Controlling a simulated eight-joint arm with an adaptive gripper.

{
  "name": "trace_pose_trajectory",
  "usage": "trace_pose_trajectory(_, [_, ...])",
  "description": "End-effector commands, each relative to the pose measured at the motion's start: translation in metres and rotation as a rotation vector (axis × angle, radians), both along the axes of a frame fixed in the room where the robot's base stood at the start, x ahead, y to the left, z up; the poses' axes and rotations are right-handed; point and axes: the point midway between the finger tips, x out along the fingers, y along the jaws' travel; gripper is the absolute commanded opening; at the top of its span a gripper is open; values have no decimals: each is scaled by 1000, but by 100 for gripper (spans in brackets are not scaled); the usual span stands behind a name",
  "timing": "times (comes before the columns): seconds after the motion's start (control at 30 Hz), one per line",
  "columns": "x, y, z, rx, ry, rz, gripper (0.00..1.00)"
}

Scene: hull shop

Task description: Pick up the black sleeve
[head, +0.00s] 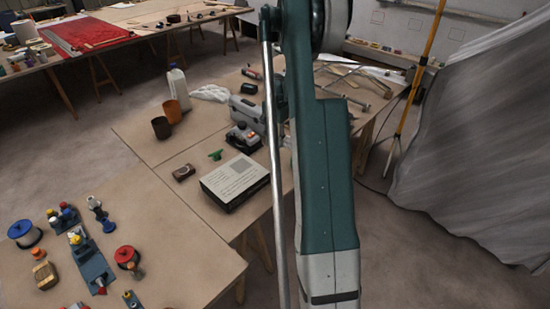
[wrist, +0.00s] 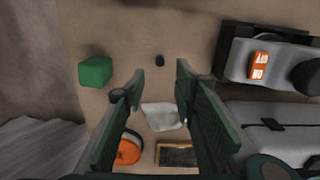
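A small black piece (wrist: 160,60), which looks like the black sleeve, stands on the brown tabletop in the upper middle of the wrist view. My gripper (wrist: 159,70) is open, with its two dark green fingers spread to the left and right. The black piece shows just beyond the gap between the fingertips, and nothing is held. How high the fingers are above it I cannot tell. In the head view my arm blocks the gripper, and I cannot make out the sleeve.
In the wrist view a green block (wrist: 95,71) lies left, a white crumpled cloth (wrist: 160,115), an orange round thing (wrist: 128,150) and a dark flat box (wrist: 177,155) below. A grey machine (wrist: 240,60) stands right. A white-topped box (head: 235,178) lies on the bench.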

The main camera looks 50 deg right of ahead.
Motion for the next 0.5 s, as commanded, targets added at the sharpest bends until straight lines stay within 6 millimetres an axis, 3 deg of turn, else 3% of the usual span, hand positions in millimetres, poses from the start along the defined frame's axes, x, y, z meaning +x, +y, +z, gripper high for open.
trace_pose_trajectory(0.5, [0,1,-26,0,0,1,28])
